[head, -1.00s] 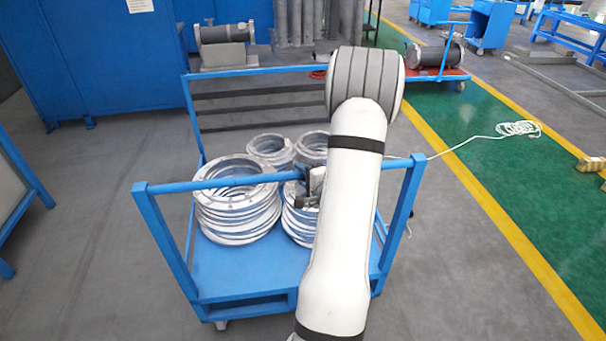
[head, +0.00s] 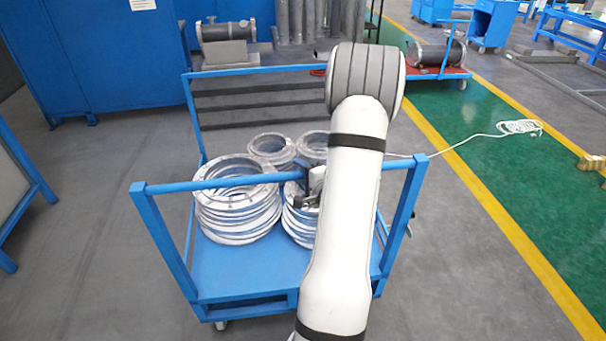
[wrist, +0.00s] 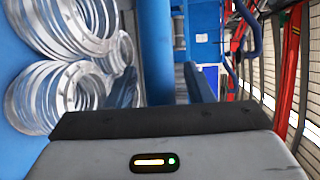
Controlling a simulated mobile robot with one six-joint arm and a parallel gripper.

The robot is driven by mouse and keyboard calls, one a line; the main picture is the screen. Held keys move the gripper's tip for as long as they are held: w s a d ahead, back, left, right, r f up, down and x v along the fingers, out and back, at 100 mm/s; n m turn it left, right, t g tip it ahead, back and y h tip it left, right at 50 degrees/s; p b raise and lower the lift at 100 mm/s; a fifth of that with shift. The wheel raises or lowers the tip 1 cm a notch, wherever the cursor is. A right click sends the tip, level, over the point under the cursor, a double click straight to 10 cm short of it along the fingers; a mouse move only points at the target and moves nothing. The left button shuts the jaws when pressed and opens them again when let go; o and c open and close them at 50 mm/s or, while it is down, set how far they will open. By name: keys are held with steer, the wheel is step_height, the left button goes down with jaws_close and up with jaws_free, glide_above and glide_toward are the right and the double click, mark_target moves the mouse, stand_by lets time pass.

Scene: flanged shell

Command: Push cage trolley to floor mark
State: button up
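The blue cage trolley (head: 250,271) stands in front of me in the head view, its near push bar (head: 225,183) running across the picture. It carries several stacks of pale metal rings (head: 235,207) on its deck. My gripper (head: 311,186) is at the near push bar, partly hidden behind my arm. In the wrist view the blue bar (wrist: 157,45) passes between my two fingers (wrist: 160,88), with a narrow gap showing on the right side. The fingers look open around the bar. I cannot make out a separate floor mark in either view.
Blue cabinets (head: 95,55) stand at the back left.

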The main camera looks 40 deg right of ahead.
steer(key=b+v, duration=0.1)
steer(key=v, duration=0.6)
steer(key=shift+s, duration=0.4)
steer(key=shift+a+r, duration=0.1)
